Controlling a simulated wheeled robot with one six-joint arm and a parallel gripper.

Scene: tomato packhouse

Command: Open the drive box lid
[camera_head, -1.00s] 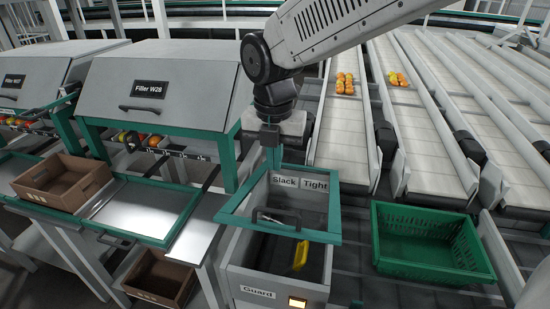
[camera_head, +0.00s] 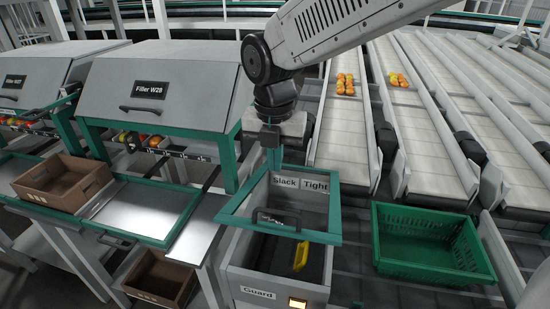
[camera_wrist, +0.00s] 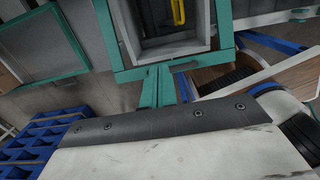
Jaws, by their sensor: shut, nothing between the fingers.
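The drive box (camera_head: 258,287) is a grey box with a teal rim frame (camera_head: 322,237) and labels "Slack", "Tight" and "Guard". A dark handle (camera_head: 275,215) spans its top, and a yellow lever (camera_head: 300,256) shows inside. I cannot tell a clear lid panel from an open top. The box's teal frame also shows at the top of the wrist view (camera_wrist: 226,25), with part of the yellow lever (camera_wrist: 178,12). My gripper (camera_head: 269,140) is shut and empty, pointing down above the back of the box, apart from the handle. Its fingertips are hard to make out.
A green crate (camera_head: 430,266) stands right of the box. Filler W28 (camera_head: 165,85) and a metal tray (camera_head: 150,210) stand left, with a brown crate (camera_head: 45,199). Conveyor lanes (camera_head: 345,130) carry some fruit behind. A pale surface with a dark strip (camera_wrist: 170,127) fills the lower wrist view.

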